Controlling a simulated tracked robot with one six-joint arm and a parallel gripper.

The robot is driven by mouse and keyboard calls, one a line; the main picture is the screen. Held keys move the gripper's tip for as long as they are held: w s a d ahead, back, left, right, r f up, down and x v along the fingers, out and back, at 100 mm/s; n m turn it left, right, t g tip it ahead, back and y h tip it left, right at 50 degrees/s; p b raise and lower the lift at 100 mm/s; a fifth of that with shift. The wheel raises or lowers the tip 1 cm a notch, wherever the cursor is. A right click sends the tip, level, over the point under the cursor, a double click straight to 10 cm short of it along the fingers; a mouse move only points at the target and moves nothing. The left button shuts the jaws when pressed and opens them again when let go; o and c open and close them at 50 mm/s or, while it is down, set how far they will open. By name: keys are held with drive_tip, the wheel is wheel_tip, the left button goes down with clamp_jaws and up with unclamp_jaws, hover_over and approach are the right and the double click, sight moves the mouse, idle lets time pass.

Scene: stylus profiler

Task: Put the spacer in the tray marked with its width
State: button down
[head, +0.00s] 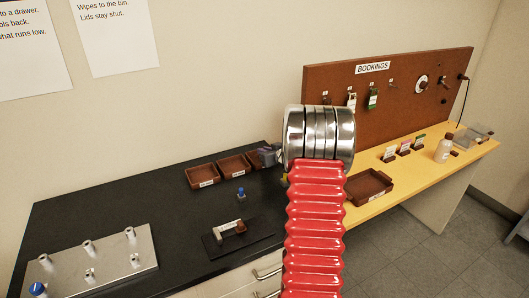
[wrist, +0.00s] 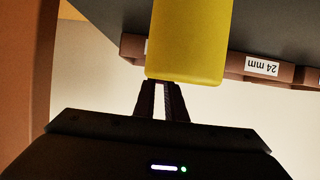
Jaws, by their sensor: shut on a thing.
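The spacer, a plain yellow block (wrist: 185,42), is held at the tips of the narrow dark jaws of my gripper (wrist: 163,92) in the wrist view. A small bit of yellow also shows beside my arm in the head view. Brown trays with white labels stand on the black bench: a left tray (head: 201,184) and another tray (head: 236,171) beside it. My gripper end is just right of them, partly hidden by my arm. Other labels are cut off or too small.
A blue-topped item (head: 240,194) and a gauge-like piece on a dark mat (head: 212,247) stand before the trays. A metal plate with pegs (head: 95,262) is at left. Another brown tray (head: 388,183) lies on the yellow bench. The black bench's back left is clear.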

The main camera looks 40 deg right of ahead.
drive_tip(key=shift+f, duration=0.1)
drive_tip(key=c, duration=1.8)
unclamp_jaws()
drive_tip(key=shift+s+a+r, duration=0.1)
drive_tip(key=shift+s+r, duration=0.2)
drive_tip(key=shift+s, duration=0.05)
drive_tip(key=v, duration=1.1)
drive_tip(key=shift+s, duration=0.1)
